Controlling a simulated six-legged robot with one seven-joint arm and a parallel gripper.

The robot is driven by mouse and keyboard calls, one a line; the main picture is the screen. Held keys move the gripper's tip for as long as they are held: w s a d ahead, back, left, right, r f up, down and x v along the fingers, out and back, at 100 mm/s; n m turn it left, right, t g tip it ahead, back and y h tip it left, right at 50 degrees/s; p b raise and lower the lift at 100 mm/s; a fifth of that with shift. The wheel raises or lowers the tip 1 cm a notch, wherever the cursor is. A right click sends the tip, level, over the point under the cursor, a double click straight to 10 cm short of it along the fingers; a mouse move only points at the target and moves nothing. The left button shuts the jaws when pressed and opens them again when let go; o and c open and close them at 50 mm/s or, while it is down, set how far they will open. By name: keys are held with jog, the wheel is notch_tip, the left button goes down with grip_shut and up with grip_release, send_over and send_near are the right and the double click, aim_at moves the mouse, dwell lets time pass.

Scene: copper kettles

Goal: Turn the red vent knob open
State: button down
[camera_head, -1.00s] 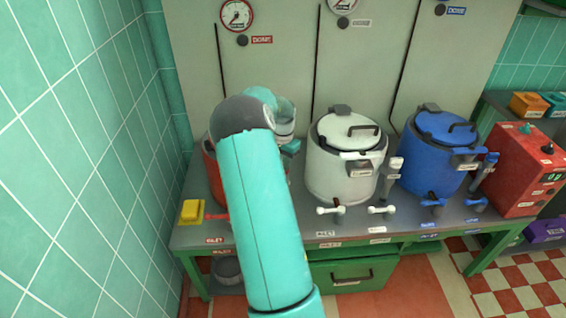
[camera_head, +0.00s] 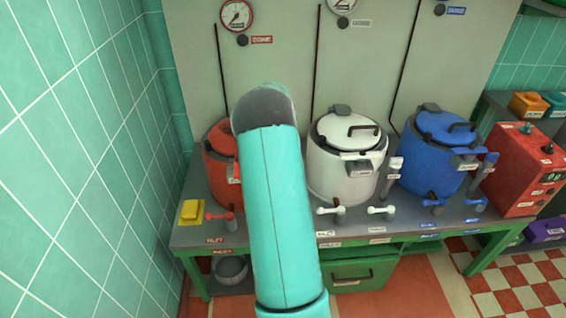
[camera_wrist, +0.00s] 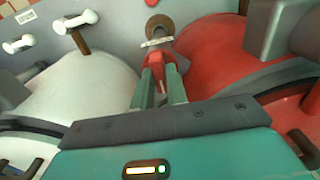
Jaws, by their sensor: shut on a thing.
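The red vent knob (camera_wrist: 168,62) shows in the wrist view, beside the red kettle (camera_wrist: 215,60). My gripper (camera_wrist: 162,80) is shut on it, with a green finger on either side. In the head view the red kettle (camera_head: 217,160) stands at the left of the bench, its right side hidden behind my arm. The knob and my gripper are hidden there too. The knob's exact angle is hard to tell.
The white kettle (camera_head: 335,175) stands close on the right, and the blue kettle (camera_head: 432,170) beyond it. Taps line the bench (camera_head: 300,240) front. A red box (camera_head: 520,170) stands at far right.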

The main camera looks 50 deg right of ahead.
dwell(0.4)
jog(key=c, duration=1.4)
grip_release()
notch_tip(320, 180, up, 14)
